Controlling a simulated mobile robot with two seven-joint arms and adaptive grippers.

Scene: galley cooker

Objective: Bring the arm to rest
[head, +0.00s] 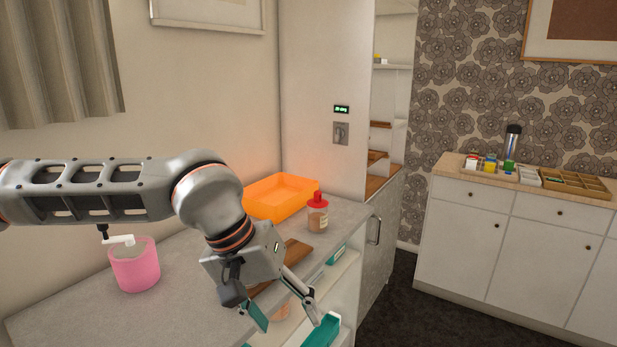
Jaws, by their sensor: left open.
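My left arm comes in from the left above the grey counter (190,320) and bends down at the wrist. My left gripper (290,322) is open, its two teal-padded fingers spread and pointing down at the counter's front edge. I see nothing between the fingers. My right gripper does not show.
Near the arm on the counter stand a pink cup (135,268), an orange tray (303,184), a red-capped bottle (317,214) and a brown board (297,252). Open shelves (343,278) lie below. Dark floor (405,310) separates this counter from a white cabinet (470,240).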

